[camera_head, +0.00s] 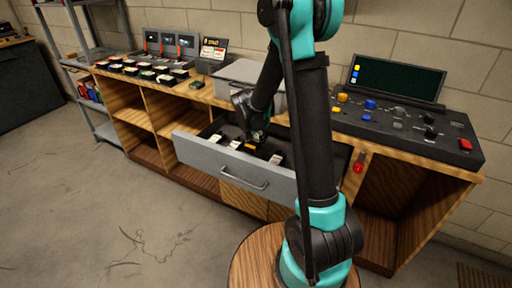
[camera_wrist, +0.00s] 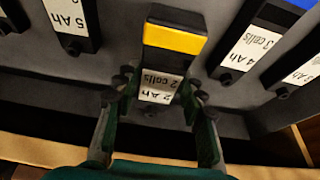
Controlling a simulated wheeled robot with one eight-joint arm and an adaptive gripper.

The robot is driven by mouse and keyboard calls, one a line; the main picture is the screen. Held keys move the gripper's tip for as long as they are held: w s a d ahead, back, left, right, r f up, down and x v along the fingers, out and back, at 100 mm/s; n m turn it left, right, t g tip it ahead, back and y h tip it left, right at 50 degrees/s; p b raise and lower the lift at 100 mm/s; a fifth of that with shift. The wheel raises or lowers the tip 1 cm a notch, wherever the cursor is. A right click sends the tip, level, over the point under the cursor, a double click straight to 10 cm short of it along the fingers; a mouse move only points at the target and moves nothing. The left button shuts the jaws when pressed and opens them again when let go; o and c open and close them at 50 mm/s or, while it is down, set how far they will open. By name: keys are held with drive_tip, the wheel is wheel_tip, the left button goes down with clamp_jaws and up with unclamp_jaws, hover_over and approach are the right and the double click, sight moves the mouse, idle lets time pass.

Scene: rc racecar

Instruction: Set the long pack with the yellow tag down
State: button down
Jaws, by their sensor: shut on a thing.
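A dark pack with a yellow tag (camera_wrist: 174,37) and a white label ending in "2 cells" is between the fingers of my gripper (camera_wrist: 158,88) in the wrist view. My gripper is shut on it. In the head view my gripper (camera_head: 256,136) is down in the open grey drawer (camera_head: 235,173), and the yellow tag (camera_head: 251,146) shows just below it. I cannot tell whether the pack touches the drawer floor.
Other packs lie in the drawer: one marked 5 Ah (camera_wrist: 73,22) to the left, one marked 4 Ah, 3 cells (camera_wrist: 252,42) to the right, another at far right. A control console (camera_head: 400,125) and several small trays (camera_head: 150,70) stand on the bench.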

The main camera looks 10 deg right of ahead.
drive_tip(key=shift+f, duration=2.05)
drive_tip(key=c, duration=0.9)
unclamp_jaws()
drive_tip(key=shift+f, duration=0.1)
drive_tip(key=v, duration=1.2)
drive_tip(key=shift+w+r, duration=0.1)
drive_tip(key=shift+r, duration=0.1)
